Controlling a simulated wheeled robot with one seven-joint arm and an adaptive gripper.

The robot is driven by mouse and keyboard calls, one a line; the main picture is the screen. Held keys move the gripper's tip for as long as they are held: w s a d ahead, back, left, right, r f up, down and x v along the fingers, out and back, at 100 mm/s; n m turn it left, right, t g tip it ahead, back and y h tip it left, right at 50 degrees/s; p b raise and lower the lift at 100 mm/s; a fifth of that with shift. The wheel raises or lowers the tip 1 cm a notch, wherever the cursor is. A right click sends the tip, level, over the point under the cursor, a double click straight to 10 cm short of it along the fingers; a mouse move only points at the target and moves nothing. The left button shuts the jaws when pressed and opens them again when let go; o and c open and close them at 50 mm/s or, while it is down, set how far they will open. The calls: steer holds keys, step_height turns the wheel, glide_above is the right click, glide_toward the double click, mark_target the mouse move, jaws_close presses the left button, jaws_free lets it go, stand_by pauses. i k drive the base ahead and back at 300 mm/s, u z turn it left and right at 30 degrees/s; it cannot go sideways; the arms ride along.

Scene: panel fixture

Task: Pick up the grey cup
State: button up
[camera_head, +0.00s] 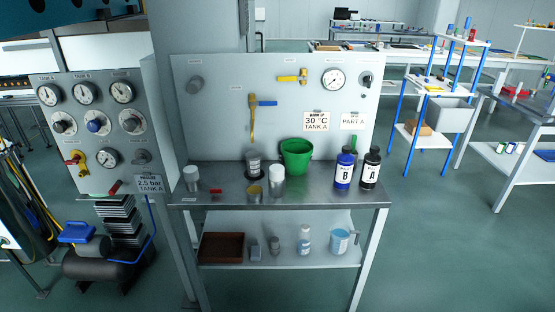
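A grey cup (253,164) with a small label stands upright on the metal worktop, on a dark round base below the yellow spout with the blue handle. Two grey containers with white tops stand on the worktop, one at the left (192,180) and one right of the cups (277,184). My gripper is not in view.
A green bucket (296,157), a blue bottle B (343,170) and a black bottle A (371,172) stand right on the worktop (320,196). The upright panel (215,120) with gauges and valves rises behind. The lower shelf holds a brown tray (221,247) and small containers.

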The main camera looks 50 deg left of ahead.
mark_target(254, 165)
steer(key=i, duration=0.15)
steer(key=u, duration=1.1)
